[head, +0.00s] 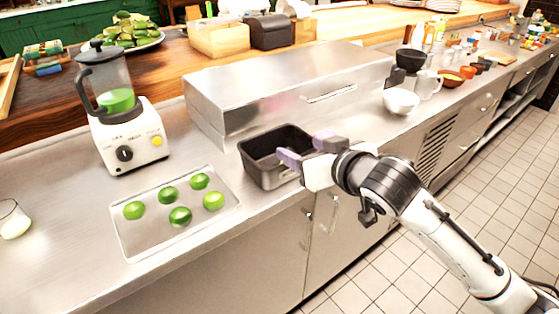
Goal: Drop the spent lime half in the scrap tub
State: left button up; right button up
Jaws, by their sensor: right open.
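The scrap tub (258,174) is a dark grey, open rectangular tub on the steel counter, right of the tray. My right gripper (303,147) is open at the tub's right end, with its purple-grey fingertips apart over or beside the rim. Nothing shows between the fingers. Several green limes or lime halves (180,216) lie on a shallow metal tray (222,221) left of the tub. I cannot tell which, if any, is the spent half. The tub's inside is dark and partly hidden by the gripper. My left gripper is out of view.
A blender with green liquid (130,140) stands behind the tray. A steel box (290,85) is behind the tub. A white bowl (401,101) and a mug (427,86) stand to the right. A glass (13,222) is at the left edge.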

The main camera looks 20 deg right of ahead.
jog(key=v, duration=0.4)
jog(key=shift+s, duration=0.1)
jog(key=s+a+f+g, duration=0.15)
jog(key=s+f, duration=0.25)
jog(key=f, duration=0.8)
jog(key=s+a+f+g, duration=0.15)
jog(key=s+f, duration=0.25)
jog(key=f, duration=0.7)
jog(key=s+f+g, duration=0.1)
jog(key=s+f, duration=1.3)
jog(key=s, duration=0.1)
jog(key=shift+s+a+f+g, duration=0.2)
jog(key=shift+a+f+g, duration=0.15)
jog(key=shift+f+g, duration=0.05)
